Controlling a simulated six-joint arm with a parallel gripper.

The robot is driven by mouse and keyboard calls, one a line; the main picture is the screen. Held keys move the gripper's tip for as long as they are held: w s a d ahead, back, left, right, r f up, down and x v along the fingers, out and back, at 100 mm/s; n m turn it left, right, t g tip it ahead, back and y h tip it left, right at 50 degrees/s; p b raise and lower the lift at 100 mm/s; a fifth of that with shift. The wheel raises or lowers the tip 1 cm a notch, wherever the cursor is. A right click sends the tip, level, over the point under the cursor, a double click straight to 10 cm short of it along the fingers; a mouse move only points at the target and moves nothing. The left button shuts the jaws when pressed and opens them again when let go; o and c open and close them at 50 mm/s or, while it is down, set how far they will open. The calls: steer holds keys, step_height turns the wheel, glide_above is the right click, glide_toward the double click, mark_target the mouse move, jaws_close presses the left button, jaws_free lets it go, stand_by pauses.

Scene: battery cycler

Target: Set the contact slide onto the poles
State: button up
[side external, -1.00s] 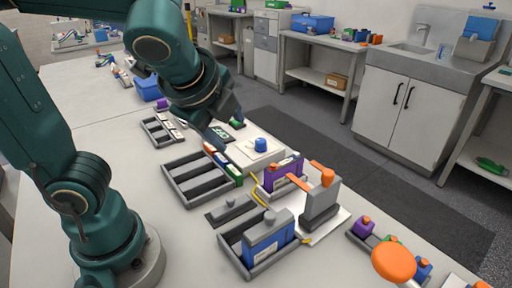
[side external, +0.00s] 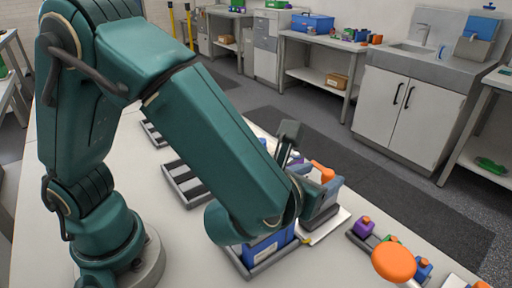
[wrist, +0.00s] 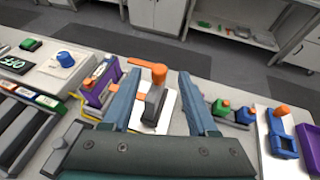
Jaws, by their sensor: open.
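The contact slide is a grey upright block (wrist: 153,98) with an orange knob (wrist: 159,73) on top and a flat orange arm (wrist: 139,63) reaching left. It stands on a white base plate (wrist: 170,108). The orange arm points toward a purple battery (wrist: 101,82) beside it; the poles are too small to make out. My gripper (wrist: 160,78) is open, with one finger on each side of the slide in the wrist view. In the side view the knob (side external: 327,173) shows just beyond my gripper, which hides most of the slide.
A grey tray with batteries (wrist: 38,105) and a white unit with a blue knob (wrist: 66,60) lie left. A blue battery (side external: 262,250) sits in a tray below my wrist. Small coloured parts (side external: 366,224) and an orange disc (side external: 393,262) are at right.

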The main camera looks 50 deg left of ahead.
mark_target(327, 174)
steer(key=shift+w+a+f, duration=0.1)
steer(key=shift+w+f, duration=0.25)
steer(key=shift+f, duration=0.15)
steer(key=shift+x, duration=2.1)
jaws_close()
